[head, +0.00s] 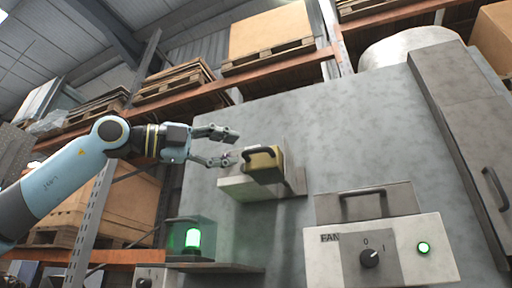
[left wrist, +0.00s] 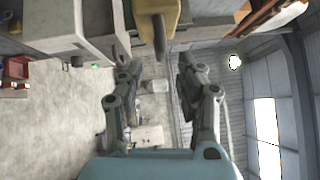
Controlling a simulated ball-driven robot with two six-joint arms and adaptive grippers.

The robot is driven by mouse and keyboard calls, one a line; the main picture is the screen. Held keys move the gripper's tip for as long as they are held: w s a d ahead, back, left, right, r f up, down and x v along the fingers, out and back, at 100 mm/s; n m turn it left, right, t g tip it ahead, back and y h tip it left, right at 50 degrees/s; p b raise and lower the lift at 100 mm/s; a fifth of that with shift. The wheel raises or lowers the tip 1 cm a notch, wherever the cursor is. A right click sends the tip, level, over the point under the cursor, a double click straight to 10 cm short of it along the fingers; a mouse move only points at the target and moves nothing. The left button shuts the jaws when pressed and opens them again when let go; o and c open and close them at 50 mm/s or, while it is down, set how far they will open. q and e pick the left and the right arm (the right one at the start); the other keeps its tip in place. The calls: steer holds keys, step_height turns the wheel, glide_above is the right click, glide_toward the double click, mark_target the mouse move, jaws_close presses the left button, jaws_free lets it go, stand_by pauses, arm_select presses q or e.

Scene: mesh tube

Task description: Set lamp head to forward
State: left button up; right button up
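The lamp head appears to be a yellow block (head: 264,161) with a dark curved handle, on a pale grey bracket (head: 250,186) fixed to the grey panel. In the left wrist view the yellow block (left wrist: 150,8) is at the top edge, and its dark handle (left wrist: 160,38) points down toward my fingers. My left gripper (head: 230,149) is open and empty, just left of the lamp head. In the left wrist view its two fingers (left wrist: 160,80) stand apart, with the handle just beyond the gap between the tips. My right gripper is not in view.
A fan box (head: 385,256) with a black knob and a lit green lamp stands at lower right. A glowing green light (head: 192,238) in a clear housing is at lower left. A grey cabinet with a handle (head: 490,188) is at far right. Pallet racks stand behind.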

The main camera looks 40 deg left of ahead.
mark_target(252, 151)
arm_select(q)
steer(key=shift+p+x, duration=2.65)
steer(key=shift+x, duration=0.8)
jaws_close()
steer(key=shift+d, duration=0.1)
